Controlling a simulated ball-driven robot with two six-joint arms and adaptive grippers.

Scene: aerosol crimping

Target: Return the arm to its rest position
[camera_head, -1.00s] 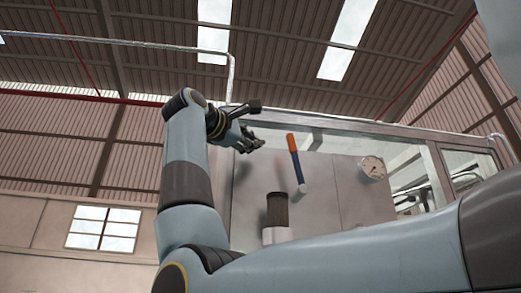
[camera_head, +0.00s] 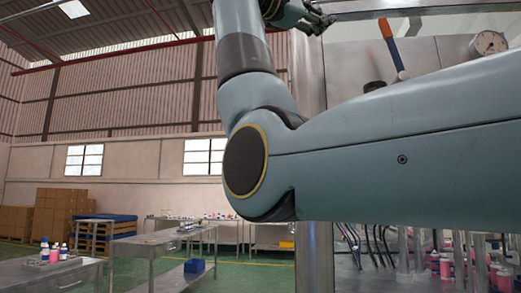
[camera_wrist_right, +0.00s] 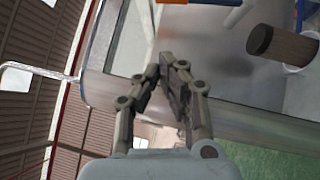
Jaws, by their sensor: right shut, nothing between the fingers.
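My right arm (camera_head: 390,135) fills the right half of the head view. It runs in from the right edge to its elbow, then bends straight up. My right gripper (camera_head: 312,18) is at the top edge of the head view, partly cut off, in front of the metal machine. In the right wrist view the gripper's fingers (camera_wrist_right: 172,66) are together with nothing between them. My left gripper is not in view.
The machine has an orange-handled lever (camera_head: 391,42), a dial gauge (camera_head: 487,43) and a dark cylinder, clearer in the right wrist view (camera_wrist_right: 282,48). Pink containers (camera_head: 444,267) stand low right. Metal tables (camera_head: 40,277) and cardboard boxes (camera_head: 50,215) stand left.

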